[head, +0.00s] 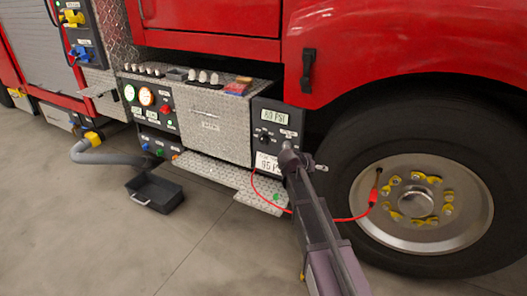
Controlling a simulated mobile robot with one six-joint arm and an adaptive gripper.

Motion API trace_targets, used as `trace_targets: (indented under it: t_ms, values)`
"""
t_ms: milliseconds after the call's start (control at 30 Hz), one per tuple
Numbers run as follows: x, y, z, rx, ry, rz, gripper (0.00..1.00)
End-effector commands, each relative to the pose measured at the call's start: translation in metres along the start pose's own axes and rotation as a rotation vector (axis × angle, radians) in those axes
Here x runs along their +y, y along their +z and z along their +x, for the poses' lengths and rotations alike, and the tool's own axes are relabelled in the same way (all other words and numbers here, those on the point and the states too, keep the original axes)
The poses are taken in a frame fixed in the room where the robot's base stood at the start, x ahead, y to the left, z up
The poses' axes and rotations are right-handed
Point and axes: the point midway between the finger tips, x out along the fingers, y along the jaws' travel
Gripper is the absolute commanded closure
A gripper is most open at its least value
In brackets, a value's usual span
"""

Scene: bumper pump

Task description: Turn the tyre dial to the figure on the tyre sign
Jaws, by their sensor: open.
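The tyre inflation panel (291,116) is a dark box at the right end of the truck's side step. Its display (275,115) seems to read 80 PSI. A small black dial (265,135) sits below the display; its pointer setting is too small to read. The white tyre sign (266,163) below it seems to read 85 P, with its right end hidden behind my gripper. My gripper (291,150) is open and empty, just right of and below the dial, apart from it in the picture. Its distance from the panel is hard to judge.
A red hose (345,219) runs from the panel to the large wheel (411,204) at right. The pump panel (148,107) with gauges is to the left. A black tray (154,193) and grey hose (101,156) lie on the floor. The front floor is clear.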

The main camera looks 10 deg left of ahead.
Motion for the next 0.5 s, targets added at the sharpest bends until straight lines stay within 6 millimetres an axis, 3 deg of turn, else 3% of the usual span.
trace_targets:
  t_ms: [33, 133, 500]
  values:
    - [-0.024, -0.001, 0.012, 0.043, 0.003, 0.006, 0.00]
    - [-0.053, -0.011, 0.017, 0.128, 0.007, 0.023, 0.00]
    - [-0.176, -0.043, 0.019, 0.441, -0.037, 0.068, 0.00]
